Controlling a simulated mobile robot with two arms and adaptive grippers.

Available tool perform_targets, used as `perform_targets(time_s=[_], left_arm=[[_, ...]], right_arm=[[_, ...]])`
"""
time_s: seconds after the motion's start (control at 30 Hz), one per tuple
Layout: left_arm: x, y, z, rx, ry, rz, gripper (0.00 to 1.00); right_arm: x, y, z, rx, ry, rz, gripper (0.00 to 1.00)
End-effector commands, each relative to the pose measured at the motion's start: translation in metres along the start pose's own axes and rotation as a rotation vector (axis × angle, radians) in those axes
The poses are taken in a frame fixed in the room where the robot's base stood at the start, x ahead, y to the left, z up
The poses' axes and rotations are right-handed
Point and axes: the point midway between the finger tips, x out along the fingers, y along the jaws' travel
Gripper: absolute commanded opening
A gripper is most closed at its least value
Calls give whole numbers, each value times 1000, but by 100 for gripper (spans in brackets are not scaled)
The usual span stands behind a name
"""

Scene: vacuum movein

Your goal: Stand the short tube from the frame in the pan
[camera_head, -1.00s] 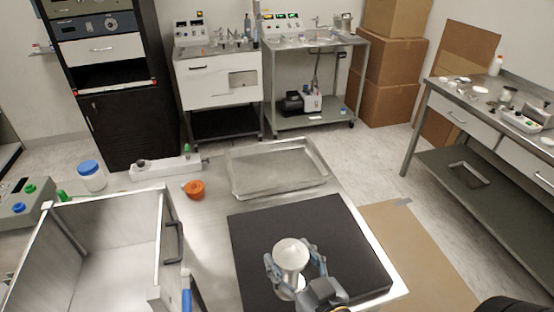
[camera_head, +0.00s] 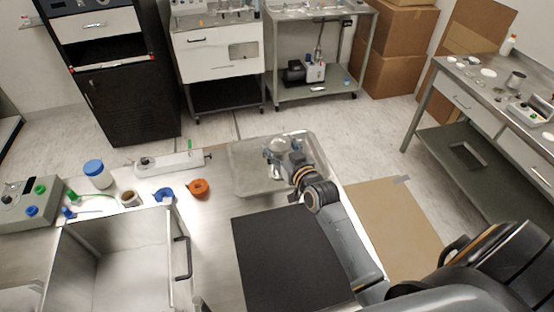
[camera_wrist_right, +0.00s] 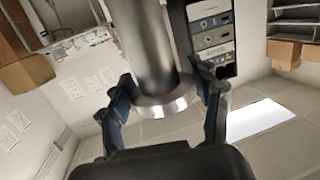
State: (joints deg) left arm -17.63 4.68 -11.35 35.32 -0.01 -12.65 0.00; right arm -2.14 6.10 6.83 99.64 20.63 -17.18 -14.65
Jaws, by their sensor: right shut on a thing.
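The pan (camera_head: 250,182) is a shallow grey metal tray on the steel table, behind the black mat. My right gripper (camera_head: 279,150) is over the far right part of the pan, shut on the short tube (camera_head: 274,145). In the right wrist view the tube (camera_wrist_right: 147,45) is a grey metal cylinder with a shiny flange between the fingers (camera_wrist_right: 163,108). I cannot tell whether the tube touches the pan, as the wrist hides part of it. The frame cannot be made out for certain. My left gripper is not in view.
The black mat (camera_head: 275,255) is bare. An open steel box (camera_head: 125,255) with a black handle stands at the lower left. An orange ring (camera_head: 199,187), a blue-capped jar (camera_head: 97,173) and a white bar-shaped fixture (camera_head: 170,163) stand left of the pan.

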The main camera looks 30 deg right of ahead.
Motion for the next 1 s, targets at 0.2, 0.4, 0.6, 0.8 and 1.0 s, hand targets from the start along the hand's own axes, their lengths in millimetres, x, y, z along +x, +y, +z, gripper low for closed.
perform_targets(time_s=[0.2, 0.4, 0.6, 0.8, 1.0], left_arm=[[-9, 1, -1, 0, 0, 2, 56], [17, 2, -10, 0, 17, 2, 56], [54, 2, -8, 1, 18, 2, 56], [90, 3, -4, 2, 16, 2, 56], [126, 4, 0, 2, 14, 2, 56]], right_arm=[[18, 19, -15, 7, 9, 15, 1], [43, 46, 6, 6, 13, 18, 1], [65, 72, 17, 7, 14, 18, 1], [84, 91, 32, 8, 12, 17, 1], [98, 105, 51, 8, 14, 17, 1]])
